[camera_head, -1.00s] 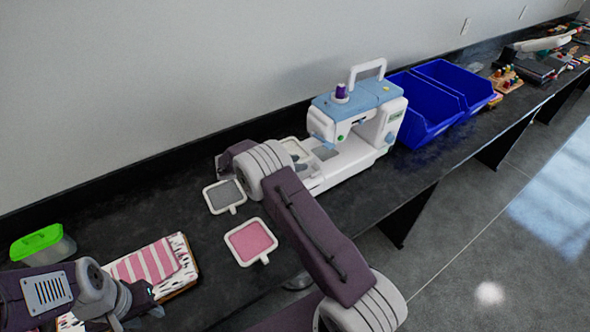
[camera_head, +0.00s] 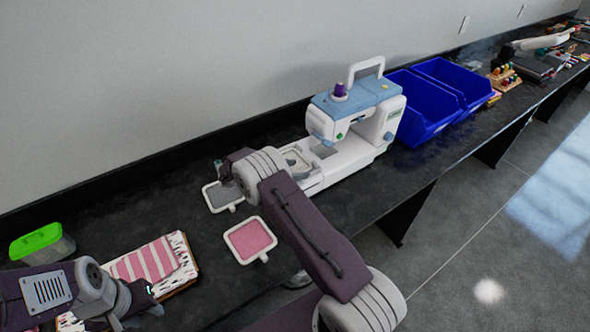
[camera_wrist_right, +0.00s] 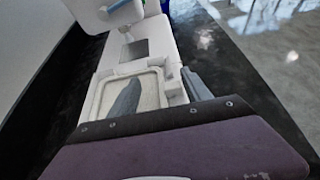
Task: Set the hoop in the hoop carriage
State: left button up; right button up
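The sewing machine (camera_head: 350,115) stands on the dark counter. A cream hoop (camera_head: 294,159) lies flat at the left end of its bed; it fills the middle of the right wrist view (camera_wrist_right: 152,101). A white bracket (camera_wrist_right: 175,92), seemingly the hoop carriage, is beside the hoop's right rim. Whether they are joined I cannot tell. My right gripper (camera_wrist_right: 160,94) has its fingers spread, one over the hoop's cloth and one right of the bracket. My left gripper (camera_head: 138,308) is low at the lower left, beside folded cloth; its fingers are partly hidden.
A grey hoop (camera_head: 223,195) and a pink hoop (camera_head: 250,240) lie on the counter left of the machine. Striped pink cloth (camera_head: 150,262) and a green-lidded box (camera_head: 40,243) are at the left. Blue bins (camera_head: 425,105) stand right of the machine.

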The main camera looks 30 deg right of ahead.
jog(key=shift+a+r, duration=0.15)
jog(key=shift+r, duration=0.15)
jog(key=b+v, duration=0.2)
jog(key=v, duration=1)
jog(key=s+a+f+m+y, duration=0.1)
jog(key=s+a+m+y, duration=0.1)
jog(key=s+m+y, duration=0.4)
jog(key=s+a+f+m+y, duration=0.2)
jog(key=s+m+y, duration=0.5)
jog(key=s+m, duration=0.6)
jog(key=s, duration=0.5)
jog(key=shift+s+a, duration=0.15)
jog(key=shift+s, duration=0.1)
jog(key=shift+f, duration=0.1)
jog(key=shift+s, duration=0.1)
